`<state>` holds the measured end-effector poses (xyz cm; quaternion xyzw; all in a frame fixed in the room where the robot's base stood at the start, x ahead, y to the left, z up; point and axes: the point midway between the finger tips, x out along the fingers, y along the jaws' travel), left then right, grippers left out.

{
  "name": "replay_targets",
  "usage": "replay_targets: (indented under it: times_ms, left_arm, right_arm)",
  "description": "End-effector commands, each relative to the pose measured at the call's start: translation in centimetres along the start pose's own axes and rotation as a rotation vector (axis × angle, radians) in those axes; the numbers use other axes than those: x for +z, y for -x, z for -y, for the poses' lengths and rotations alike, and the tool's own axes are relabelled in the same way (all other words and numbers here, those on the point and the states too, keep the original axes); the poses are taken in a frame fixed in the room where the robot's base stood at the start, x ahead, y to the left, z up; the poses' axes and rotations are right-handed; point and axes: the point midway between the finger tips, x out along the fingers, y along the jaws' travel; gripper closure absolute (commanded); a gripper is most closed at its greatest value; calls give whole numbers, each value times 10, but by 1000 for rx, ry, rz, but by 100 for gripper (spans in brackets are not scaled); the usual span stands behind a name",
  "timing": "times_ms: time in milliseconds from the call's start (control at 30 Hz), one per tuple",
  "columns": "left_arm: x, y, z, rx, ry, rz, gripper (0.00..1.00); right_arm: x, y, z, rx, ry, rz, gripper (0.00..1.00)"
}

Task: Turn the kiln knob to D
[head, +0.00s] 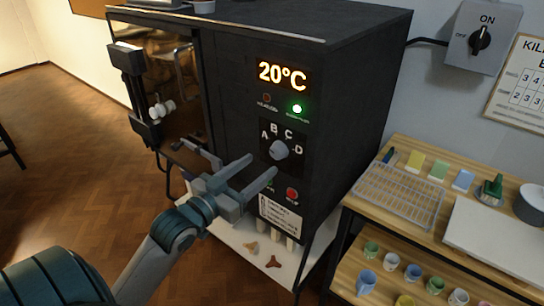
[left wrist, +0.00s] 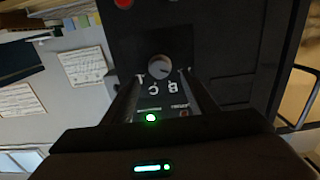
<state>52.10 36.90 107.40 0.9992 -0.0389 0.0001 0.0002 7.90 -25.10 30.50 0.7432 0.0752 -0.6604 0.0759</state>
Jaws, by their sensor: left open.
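The black kiln (head: 350,100) has a round grey knob (head: 279,150) on its front panel, with the letters A, B, C and D around its upper side. I cannot tell for sure which letter the knob points to. My left gripper (head: 261,167) is open and empty, its two fingers reaching toward the panel just below and left of the knob. In the left wrist view the knob (left wrist: 160,67) shows between the fingers, with the letters upside down, and looks apart from them. My right gripper is out of view.
The display (head: 282,75) reads 20°C and a green lamp (head: 297,108) is lit. A red button (head: 292,194) sits below the knob. A wall switch (head: 480,40) points to ON. A wooden shelf (head: 400,150) with a wire rack (head: 400,193) stands at right.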

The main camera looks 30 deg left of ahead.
Motion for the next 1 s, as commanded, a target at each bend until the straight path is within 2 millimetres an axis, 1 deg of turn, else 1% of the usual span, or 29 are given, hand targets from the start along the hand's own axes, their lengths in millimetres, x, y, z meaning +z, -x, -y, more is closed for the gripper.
replay_targets:
  times_ms: [33, 167, 300, 400, 600, 867, 900, 933, 967, 1000]
  left_arm:
    - [-4, -9, 0, 0, 2, -1, 47]
    - [-4, -30, 0, 0, 1, -2, 47]
    - [-3, -48, 0, 0, 2, 0, 47]
    - [-2, -58, 0, 0, 1, 1, 47]
    - [-1, -67, 0, 0, -1, 1, 47]
    - [0, -67, 0, 0, -1, 1, 47]
    - [0, -67, 0, 0, -1, 0, 52]
    - [0, -67, 0, 0, 0, 0, 59]
    - [0, -67, 0, 0, 0, 0, 67]
    - [0, -67, 0, 0, 0, 0, 76]
  right_arm:
    - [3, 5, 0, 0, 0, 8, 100]
    - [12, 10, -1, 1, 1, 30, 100]
    - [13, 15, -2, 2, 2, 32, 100]
    - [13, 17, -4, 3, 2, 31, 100]
    - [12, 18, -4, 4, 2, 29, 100]
    - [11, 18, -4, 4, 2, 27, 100]
    - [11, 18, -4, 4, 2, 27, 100]
    - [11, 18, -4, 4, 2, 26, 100]
    - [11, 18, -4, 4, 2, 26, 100]
    - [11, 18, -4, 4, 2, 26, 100]
